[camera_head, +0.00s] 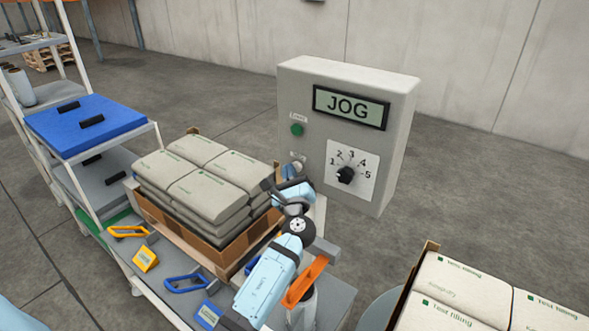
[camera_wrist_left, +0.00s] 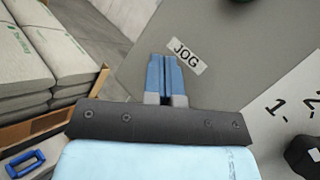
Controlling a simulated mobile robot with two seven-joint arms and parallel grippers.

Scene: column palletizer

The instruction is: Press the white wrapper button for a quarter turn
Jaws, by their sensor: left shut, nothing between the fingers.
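The grey control box (camera_head: 400,130) stands upright, its display (camera_head: 350,107) reading JOG. A small JOG label (camera_head: 297,155) sits low at the left of its front; it also shows in the wrist view (camera_wrist_left: 186,55). My left gripper (camera_head: 291,171) is shut and empty, its blue fingers (camera_wrist_left: 164,76) pointing at the panel just below that label. A white button is not clearly visible; the fingers cover the spot under the label. I cannot tell whether the fingertips touch the panel.
A green button (camera_head: 297,130) is above the label, and a black dial (camera_head: 345,175) with numbers is to the right. Stacked sacks (camera_head: 205,180) stand close left of the gripper. More sacks (camera_head: 460,290) are at the lower right. A blue-topped rack (camera_head: 85,122) stands left.

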